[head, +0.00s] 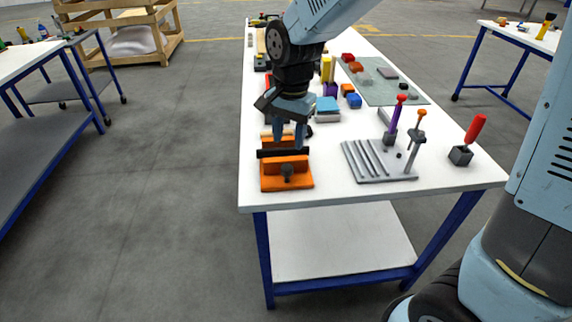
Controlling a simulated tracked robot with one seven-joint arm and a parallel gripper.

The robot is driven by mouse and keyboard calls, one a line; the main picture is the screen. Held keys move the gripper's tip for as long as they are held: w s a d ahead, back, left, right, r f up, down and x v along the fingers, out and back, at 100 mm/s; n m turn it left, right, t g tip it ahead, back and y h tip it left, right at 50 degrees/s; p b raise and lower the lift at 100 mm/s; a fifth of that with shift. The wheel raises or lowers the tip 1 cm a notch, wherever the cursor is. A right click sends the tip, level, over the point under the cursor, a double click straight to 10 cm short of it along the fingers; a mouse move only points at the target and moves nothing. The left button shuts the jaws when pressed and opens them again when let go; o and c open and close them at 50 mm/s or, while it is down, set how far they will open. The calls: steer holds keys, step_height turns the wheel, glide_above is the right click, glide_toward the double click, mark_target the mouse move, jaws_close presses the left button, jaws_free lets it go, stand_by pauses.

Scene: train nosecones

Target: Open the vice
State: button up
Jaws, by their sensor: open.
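An orange vice (287,175) with a dark jaw bar sits on the white table near its front left corner. A dark round screw end shows on its front face. My gripper (290,140) points down just above the back part of the vice. Its two blue-grey fingers are apart, with nothing seen between them. The fingers hide part of the vice's rear jaw. I cannot tell whether the fingertips touch the vice or how wide its jaws stand.
A grey grooved plate (378,160) with upright tools stands to the right on the white table (440,170). A red-handled tool in a dark block (461,155) is near the right edge. A green mat (385,90) with several small blocks lies behind.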

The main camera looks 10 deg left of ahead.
mark_target(287, 167)
steer(key=f, duration=0.9)
steer(key=shift+a+f, duration=0.2)
steer(key=shift+f, duration=0.1)
steer(key=c, duration=0.8)
